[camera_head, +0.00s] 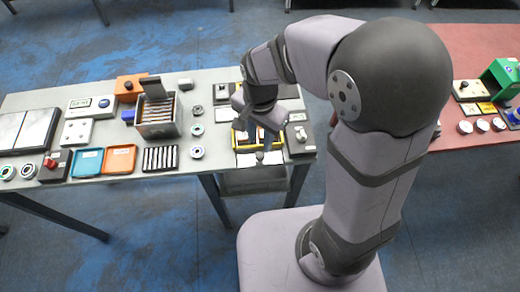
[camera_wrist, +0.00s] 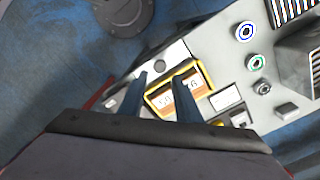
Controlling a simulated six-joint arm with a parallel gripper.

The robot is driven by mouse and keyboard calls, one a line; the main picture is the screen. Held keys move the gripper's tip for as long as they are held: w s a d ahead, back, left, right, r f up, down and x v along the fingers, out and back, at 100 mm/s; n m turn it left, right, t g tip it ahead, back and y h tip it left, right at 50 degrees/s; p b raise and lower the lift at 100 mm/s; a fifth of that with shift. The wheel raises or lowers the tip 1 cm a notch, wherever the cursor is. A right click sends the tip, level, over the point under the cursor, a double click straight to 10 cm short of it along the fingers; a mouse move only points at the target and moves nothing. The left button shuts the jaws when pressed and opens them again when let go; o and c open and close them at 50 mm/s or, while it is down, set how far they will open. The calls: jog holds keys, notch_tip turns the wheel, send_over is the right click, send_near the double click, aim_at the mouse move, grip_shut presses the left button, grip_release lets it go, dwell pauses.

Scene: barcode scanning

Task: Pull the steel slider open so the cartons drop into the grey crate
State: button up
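A yellow-framed holder (camera_wrist: 148,101) sits at the right end of the grey table, with brown-and-white cartons (camera_wrist: 165,99) inside it. A pale metal plate, apparently the steel slider (camera_wrist: 180,53), extends from the holder at the table's front edge. A dark round knob (camera_wrist: 160,67) stands on it; it also shows in the head view (camera_head: 260,155). My gripper (camera_wrist: 161,77) is open, its two dark fingers apart above the holder, with the knob just past the fingertips in the picture. The grey crate (camera_head: 255,182) is below the table edge, partly hidden by the table.
A grey box with a dark control (camera_head: 300,138) stands right of the holder. Left of it are several rings (camera_head: 197,152), a slotted metal bin (camera_head: 158,128), and orange (camera_head: 120,160) and blue (camera_head: 87,163) trays. A red table (camera_head: 475,50) is at the right.

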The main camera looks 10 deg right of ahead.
aim_at(260, 155)
jog(key=shift+f, duration=0.15)
jog(key=shift+f+p, duration=0.5)
jog(key=shift+f, duration=3.05)
jog(key=shift+c, duration=0.4)
